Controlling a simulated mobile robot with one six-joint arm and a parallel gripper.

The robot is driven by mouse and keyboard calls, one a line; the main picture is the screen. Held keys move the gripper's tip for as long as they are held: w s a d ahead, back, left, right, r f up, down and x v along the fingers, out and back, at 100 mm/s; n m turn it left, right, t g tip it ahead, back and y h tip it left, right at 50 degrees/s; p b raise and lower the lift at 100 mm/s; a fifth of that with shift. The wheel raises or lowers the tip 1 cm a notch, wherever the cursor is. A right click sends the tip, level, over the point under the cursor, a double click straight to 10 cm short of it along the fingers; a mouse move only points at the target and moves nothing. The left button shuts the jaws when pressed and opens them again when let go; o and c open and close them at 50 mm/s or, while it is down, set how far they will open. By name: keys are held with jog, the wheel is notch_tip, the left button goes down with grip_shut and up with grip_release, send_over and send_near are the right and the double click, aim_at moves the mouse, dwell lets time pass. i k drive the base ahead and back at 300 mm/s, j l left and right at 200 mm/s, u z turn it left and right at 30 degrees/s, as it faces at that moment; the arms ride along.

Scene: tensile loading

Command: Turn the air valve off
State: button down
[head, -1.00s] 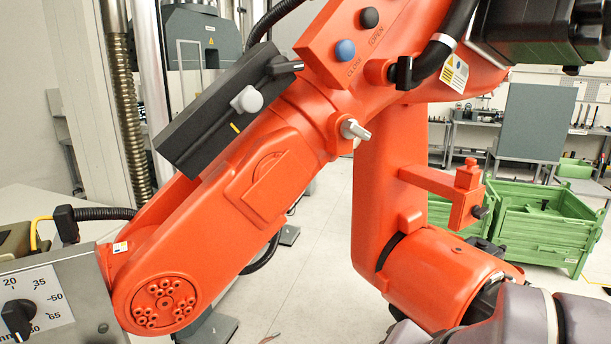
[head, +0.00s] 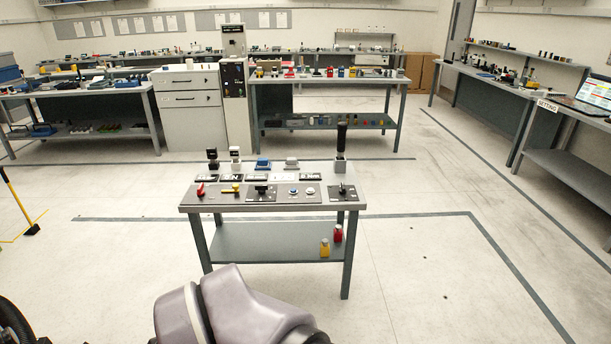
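A small grey control table (head: 272,203) stands ahead in the head view. Its sloped front carries a row of panels. A red handle (head: 200,190) is at the left end, and a yellow handle (head: 236,188) sits to the right of it. Either could be the air valve; I cannot tell which, and their labels and settings are too small to read. Further right are a black knob (head: 262,190), small round buttons (head: 300,191) and another black knob (head: 343,189). My gripper is out of view; only a grey-purple part of my arm shows at the bottom.
A tall black-handled lever (head: 341,147) stands at the control table's back right. A red bottle (head: 337,233) and a yellow one (head: 325,248) stand on its lower shelf. Benches line the back and right. A yellow-handled tool (head: 20,205) stands at left. Floor around the table is clear.

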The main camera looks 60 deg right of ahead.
aim_at(200, 192)
jog(key=z, duration=1.05)
jog(key=i+j+z, duration=0.15)
jog(key=i+j, duration=0.2)
jog(key=i, duration=0.25)
jog(key=i+j+z, duration=0.2)
jog(key=i+j, duration=0.2)
jog(key=i, duration=0.2)
jog(key=i+j+z, duration=0.15)
jog(key=i+j, duration=0.35)
jog(key=i+j+z, duration=0.15)
jog(key=i+j, duration=0.4)
jog(key=i+j+z, duration=0.15)
jog(key=i+j, duration=0.35)
jog(key=j, duration=0.15)
jog(key=i+j+z, duration=0.2)
jog(key=i+j, duration=0.25)
jog(key=j, duration=0.25)
